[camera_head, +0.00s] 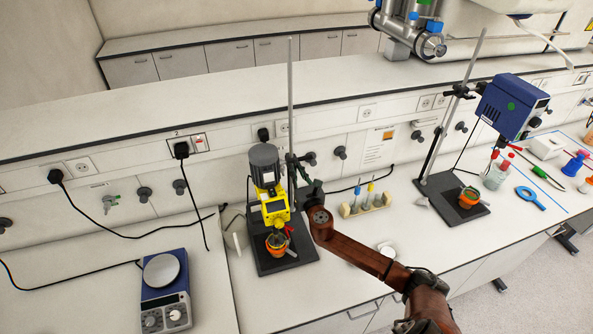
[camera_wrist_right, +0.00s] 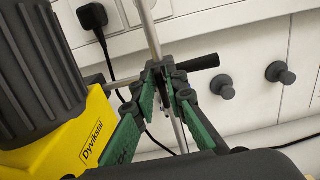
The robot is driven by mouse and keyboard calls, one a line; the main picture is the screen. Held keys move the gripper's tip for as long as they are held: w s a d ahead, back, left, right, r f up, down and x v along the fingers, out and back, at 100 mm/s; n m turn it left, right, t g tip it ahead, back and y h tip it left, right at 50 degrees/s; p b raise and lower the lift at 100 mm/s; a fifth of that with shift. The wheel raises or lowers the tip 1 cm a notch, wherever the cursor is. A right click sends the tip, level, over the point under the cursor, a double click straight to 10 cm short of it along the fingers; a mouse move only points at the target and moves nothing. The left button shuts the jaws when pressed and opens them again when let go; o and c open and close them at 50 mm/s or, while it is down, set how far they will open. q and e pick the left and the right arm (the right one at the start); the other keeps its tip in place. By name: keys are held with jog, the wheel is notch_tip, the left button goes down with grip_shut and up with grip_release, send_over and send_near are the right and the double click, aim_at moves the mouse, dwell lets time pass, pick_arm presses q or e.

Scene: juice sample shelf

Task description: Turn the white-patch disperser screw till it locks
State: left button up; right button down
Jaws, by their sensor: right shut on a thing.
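The yellow disperser (camera_head: 275,210) with a dark grey motor hangs on a stand rod at the left; its yellow housing (camera_wrist_right: 75,145) also shows in the wrist view. I cannot make out a white patch on it. My right gripper (camera_head: 299,171) is at the rod, just right of the motor. In the wrist view its green fingers (camera_wrist_right: 164,75) are shut on the clamp screw, whose gripped part they mostly hide. A black handle (camera_wrist_right: 202,62) sticks out to the right behind the fingertips. My left gripper is not in view.
An orange pot (camera_head: 277,245) stands under the yellow disperser on a dark base plate (camera_head: 300,256). A blue disperser (camera_head: 513,105) with a green patch stands at the right. A small vial rack (camera_head: 364,205) and a hotplate (camera_head: 163,275) are on the bench.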

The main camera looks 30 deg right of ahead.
jog(key=shift+d+m, duration=0.1)
jog(key=shift+m, duration=0.3)
jog(key=shift+s+d+f+m+b, duration=0.1)
jog(key=shift+d+f+m+b, duration=0.3)
jog(key=shift+m, duration=2.45)
jog(key=shift+s+f+m+b, duration=0.1)
jog(key=shift+m+b, duration=0.6)
jog(key=shift+m, duration=2.2)
jog(key=shift+d+f+m+b, duration=0.2)
jog(key=shift+m+b, duration=0.35)
jog(key=shift+m, duration=2.3)
jog(key=c, duration=1.9)
grip_release()
jog(key=shift+c, duration=0.2)
